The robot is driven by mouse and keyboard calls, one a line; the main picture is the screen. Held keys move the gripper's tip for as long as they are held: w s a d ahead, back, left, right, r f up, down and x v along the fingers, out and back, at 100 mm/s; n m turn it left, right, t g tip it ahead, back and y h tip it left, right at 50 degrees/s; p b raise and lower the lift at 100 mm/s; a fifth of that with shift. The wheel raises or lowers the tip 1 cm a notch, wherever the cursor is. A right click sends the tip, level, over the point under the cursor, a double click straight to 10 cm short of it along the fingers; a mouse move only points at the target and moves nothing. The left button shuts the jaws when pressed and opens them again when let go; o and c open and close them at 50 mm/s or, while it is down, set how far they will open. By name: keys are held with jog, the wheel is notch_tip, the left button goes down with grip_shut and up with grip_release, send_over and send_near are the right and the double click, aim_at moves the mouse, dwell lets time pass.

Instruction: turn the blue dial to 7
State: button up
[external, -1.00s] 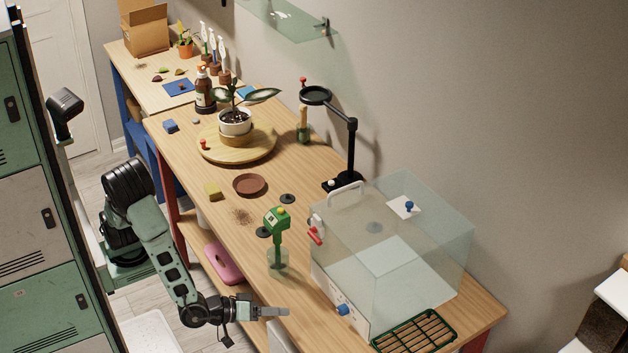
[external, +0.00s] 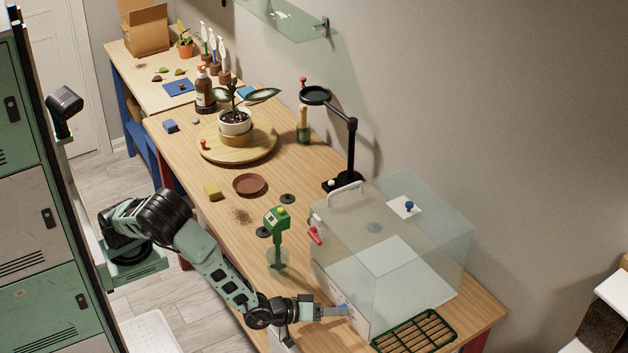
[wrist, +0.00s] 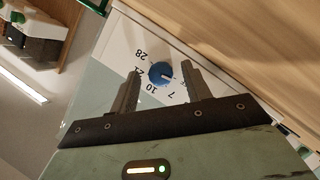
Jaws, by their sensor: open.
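The blue dial (wrist: 160,73) sits on a white panel (wrist: 127,43) with printed numbers around it, among them 28, 21 and 7. A pale pointer mark on the dial faces right in the wrist view; I cannot tell exactly which number it matches. My gripper (wrist: 160,70) is open, with one finger on each side of the dial; contact is not visible. In the external view my gripper (external: 347,311) is at the front panel of the clear case (external: 420,235) and mostly hides the dial.
A green slatted tray (external: 415,331) lies right of my gripper at the table's near end. A green-headed tool in a glass jar (external: 277,258) stands left of the case. A red lever (external: 315,236) is on the case's front. The wooden tabletop (external: 305,285) between jar and gripper is bare.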

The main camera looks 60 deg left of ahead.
jog(key=shift+c, duration=0.3)
jog(key=c, duration=0.9)
jog(key=shift+r+p, duration=0.1)
jog(key=shift+p, duration=0.4)
jog(key=shift+w+r+m+p, duration=0.1)
jog(key=shift+r+m+p, duration=0.1)
jog(key=shift+m+p, duration=0.55)
jog(key=y+p, duration=0.1)
jog(key=p, duration=0.2)
jog(key=m+y+p, duration=0.1)
jog(key=p, duration=0.2)
jog(key=shift+d+r+m+g, duration=0.1)
jog(key=shift+r+m+g, duration=0.1)
jog(key=shift+m+g, duration=0.1)
jog(key=m+y+p, duration=0.1)
jog(key=p, duration=0.2)
jog(key=shift+d+f+m, duration=0.1)
jog(key=shift+m, duration=0.25)
jog(key=shift+d+f+m+y+p, duration=0.1)
jog(key=shift+f+m+y+p, duration=0.15)
jog(key=shift+m+y+p, duration=0.85)
jog(key=shift+p, duration=0.3)
